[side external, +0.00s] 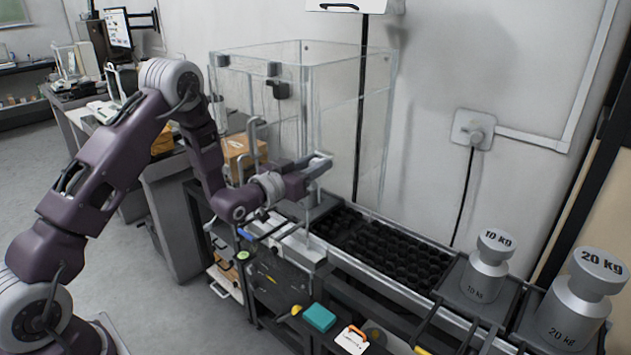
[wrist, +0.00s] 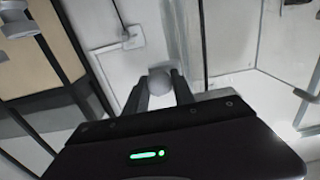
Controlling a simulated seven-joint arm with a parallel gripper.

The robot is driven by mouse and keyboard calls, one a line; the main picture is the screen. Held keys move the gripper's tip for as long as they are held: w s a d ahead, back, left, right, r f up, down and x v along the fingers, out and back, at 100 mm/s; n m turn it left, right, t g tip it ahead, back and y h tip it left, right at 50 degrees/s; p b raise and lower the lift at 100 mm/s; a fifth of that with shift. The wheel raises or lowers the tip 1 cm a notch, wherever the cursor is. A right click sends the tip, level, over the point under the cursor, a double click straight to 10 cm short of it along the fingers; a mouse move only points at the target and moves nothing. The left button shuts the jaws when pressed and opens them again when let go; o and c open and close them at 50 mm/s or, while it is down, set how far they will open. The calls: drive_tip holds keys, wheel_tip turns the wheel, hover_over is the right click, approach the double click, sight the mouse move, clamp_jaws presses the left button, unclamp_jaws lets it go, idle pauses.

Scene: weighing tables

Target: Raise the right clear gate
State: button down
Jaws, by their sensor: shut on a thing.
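The clear box enclosure has a right clear gate (side external: 352,125), a see-through panel standing upright above the black roller bed. My gripper (side external: 321,163) is at the front of this panel, low on it. In the wrist view my gripper (wrist: 158,80) has its two dark fingers close on either side of a round pale grey knob (wrist: 160,77), and is shut on it. The knob's link to the panel is hidden by the fingers. The panel's lower edge looks close to the rollers; any gap cannot be told.
Cardboard boxes (side external: 243,152) stand inside the enclosure's left part. The black roller bed (side external: 385,250) runs right to a 10 kg weight (side external: 486,268) and a 20 kg weight (side external: 572,305). A wall socket (side external: 474,130) with a hanging cable is behind. A teal box (side external: 319,318) sits on the lower shelf.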

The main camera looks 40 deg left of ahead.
drive_tip(key=shift+r, duration=0.4)
drive_tip(key=c, duration=1.4)
unclamp_jaws()
drive_tip(key=shift+o, duration=0.2)
drive_tip(key=s, duration=0.7)
